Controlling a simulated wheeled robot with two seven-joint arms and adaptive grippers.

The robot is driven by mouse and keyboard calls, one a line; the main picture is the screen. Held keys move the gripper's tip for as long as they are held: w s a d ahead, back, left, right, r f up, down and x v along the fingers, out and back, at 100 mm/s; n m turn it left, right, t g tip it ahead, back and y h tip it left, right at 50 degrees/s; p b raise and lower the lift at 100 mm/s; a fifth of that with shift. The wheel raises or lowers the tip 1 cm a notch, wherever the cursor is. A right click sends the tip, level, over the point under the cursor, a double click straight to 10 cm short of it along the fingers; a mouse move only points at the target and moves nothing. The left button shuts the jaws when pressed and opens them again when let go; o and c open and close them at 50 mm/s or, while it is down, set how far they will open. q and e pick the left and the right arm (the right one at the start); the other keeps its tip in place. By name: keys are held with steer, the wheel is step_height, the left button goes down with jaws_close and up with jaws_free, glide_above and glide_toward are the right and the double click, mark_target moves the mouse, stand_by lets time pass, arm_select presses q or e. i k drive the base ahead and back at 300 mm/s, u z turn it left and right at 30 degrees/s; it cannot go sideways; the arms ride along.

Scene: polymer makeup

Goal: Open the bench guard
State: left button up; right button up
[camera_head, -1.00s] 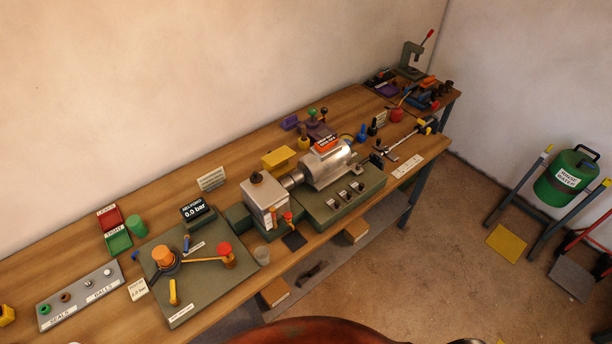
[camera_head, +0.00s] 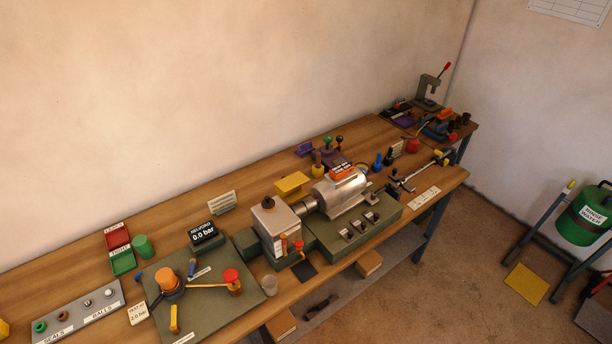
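A green-based bench machine (camera_head: 338,240) stands on the wooden workbench (camera_head: 195,195). It has a silver cylinder (camera_head: 340,193) with a red label plate (camera_head: 341,170) on top, and a grey metal block (camera_head: 274,222) at its left end. A yellow plate (camera_head: 292,182) stands behind the machine. I see no part clearly marked as the bench guard and cannot tell which piece it is. Neither of my grippers is in view.
A green plate (camera_head: 205,312) with an orange knob (camera_head: 164,278) and a red knob (camera_head: 231,275) lies left of the machine. A lever press (camera_head: 428,90) stands at the far end.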

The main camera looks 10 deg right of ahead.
mark_target(289, 189)
steer(key=z, duration=1.75)
steer(key=i, duration=1.75)
steer(key=u, duration=4)
